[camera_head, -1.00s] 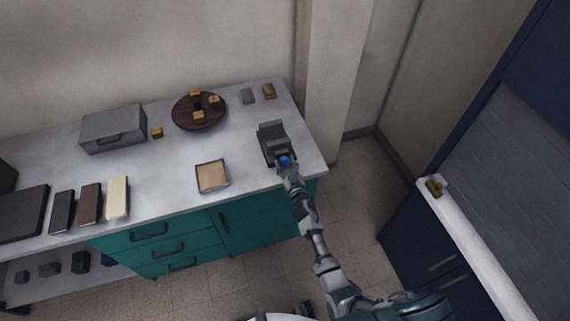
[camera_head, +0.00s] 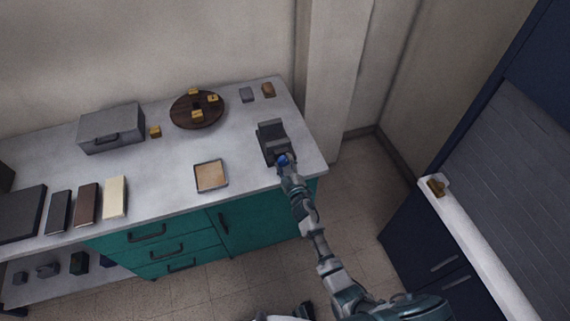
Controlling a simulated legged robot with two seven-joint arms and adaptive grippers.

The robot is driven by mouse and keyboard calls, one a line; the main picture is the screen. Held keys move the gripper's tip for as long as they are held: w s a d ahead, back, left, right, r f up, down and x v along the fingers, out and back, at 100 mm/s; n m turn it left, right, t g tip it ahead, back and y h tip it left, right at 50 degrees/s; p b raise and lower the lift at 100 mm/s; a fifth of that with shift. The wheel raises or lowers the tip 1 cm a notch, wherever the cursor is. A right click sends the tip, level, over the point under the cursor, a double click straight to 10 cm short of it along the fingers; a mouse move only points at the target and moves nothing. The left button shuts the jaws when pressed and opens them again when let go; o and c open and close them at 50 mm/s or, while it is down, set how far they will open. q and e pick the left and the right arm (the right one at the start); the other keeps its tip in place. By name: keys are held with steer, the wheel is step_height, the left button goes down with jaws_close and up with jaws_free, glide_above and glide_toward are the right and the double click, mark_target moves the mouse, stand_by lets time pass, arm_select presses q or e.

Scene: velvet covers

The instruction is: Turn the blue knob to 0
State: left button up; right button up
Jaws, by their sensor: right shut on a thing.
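The blue knob (camera_head: 283,159) is on the front of a dark grey device (camera_head: 272,136), which stands near the right end of the counter. My right gripper (camera_head: 285,165) is shut on the knob, its arm reaching up from the bottom right. The gripper covers part of the knob, and its marks and the 0 are too small to read.
The grey counter (camera_head: 150,190) holds a small tray (camera_head: 211,176), a round brown board (camera_head: 197,109) with several yellow blocks, a grey case (camera_head: 111,127) and several flat slabs. A white ledge (camera_head: 470,245) is at the right. Floor shows between.

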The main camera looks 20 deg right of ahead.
steer(key=shift+a+r+n, duration=0.1)
steer(key=shift+n, duration=1.7)
arm_select(q)
steer(key=shift+w+d+r+b, duration=0.15)
steer(key=shift+w+d+r, duration=0.15)
steer(key=shift+w, duration=0.3)
steer(key=shift+w+d+r+b, duration=0.2)
steer(key=shift+w+r, duration=0.2)
steer(key=shift+w, duration=0.15)
steer(key=shift+r, duration=0.1)
arm_select(e)
steer(key=shift+n, duration=0.3)
arm_select(q)
steer(key=shift+a, duration=0.1)
arm_select(e)
steer(key=o, duration=1.2)
steer(key=shift+c, duration=0.2)
arm_select(q)
steer(key=shift+s+a, duration=0.2)
steer(key=shift+a, duration=0.05)
arm_select(e)
steer(key=shift+a, duration=0.1)
arm_select(q)
steer(key=shift+f, duration=0.2)
